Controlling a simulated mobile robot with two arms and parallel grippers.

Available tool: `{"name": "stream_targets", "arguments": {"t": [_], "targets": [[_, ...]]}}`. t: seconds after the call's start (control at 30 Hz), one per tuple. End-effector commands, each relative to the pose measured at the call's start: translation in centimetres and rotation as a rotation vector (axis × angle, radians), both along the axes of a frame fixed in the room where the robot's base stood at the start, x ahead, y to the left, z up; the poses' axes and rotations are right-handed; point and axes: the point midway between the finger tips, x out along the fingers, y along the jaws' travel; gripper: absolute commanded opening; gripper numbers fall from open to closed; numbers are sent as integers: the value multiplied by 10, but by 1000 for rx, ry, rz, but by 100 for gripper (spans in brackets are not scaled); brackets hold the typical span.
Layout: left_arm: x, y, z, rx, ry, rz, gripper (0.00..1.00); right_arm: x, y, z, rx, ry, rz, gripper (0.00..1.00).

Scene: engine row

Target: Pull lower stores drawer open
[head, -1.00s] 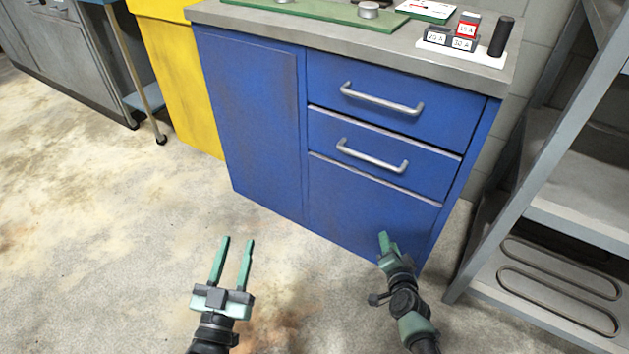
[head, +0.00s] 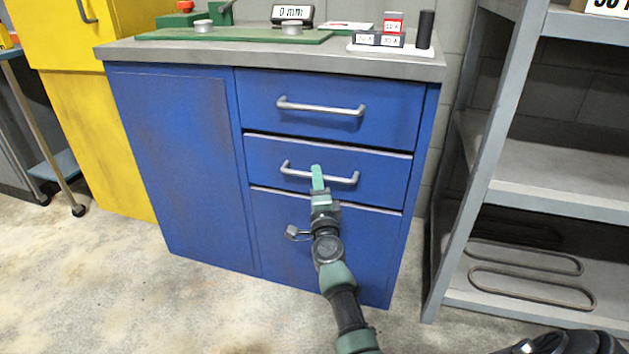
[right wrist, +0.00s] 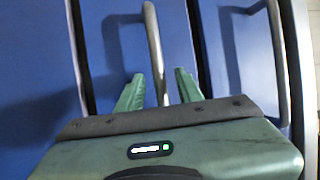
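The lower stores drawer (head: 372,183) is the blue front under the upper drawer; it looks shut, flush with the cabinet. Its silver bar handle (head: 343,180) runs across the front. A gap shows on each side of the bar. My left gripper is not in view.
The upper drawer (head: 395,115) is shut, with its own handle (head: 320,107). The worktop (head: 250,60) holds a green board (head: 235,37) and small blocks. A grey shelf rack (head: 490,150) stands close on the right. Floor in front is clear.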

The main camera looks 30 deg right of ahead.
Motion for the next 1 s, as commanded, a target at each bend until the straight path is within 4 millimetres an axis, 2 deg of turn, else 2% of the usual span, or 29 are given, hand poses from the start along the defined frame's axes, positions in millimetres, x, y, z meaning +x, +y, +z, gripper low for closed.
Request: {"name": "stream_targets", "arguments": {"t": [0.2, 0.43, 0.47, 0.57, 0.6, 1.0], "targets": [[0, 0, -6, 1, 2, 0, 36, 15, -7, 2, -1, 1, 1, 36], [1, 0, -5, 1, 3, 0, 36, 15, -8, 3, -1, 2, 1, 36], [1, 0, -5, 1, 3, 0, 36, 15, -8, 3, -1, 2, 1, 33], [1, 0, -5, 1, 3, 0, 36, 15, -8, 3, -1, 2, 1, 6], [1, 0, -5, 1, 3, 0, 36, 15, -8, 3, -1, 2, 1, 0], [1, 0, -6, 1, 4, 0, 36, 15, -7, 2, -1, 2, 1, 0]]}}
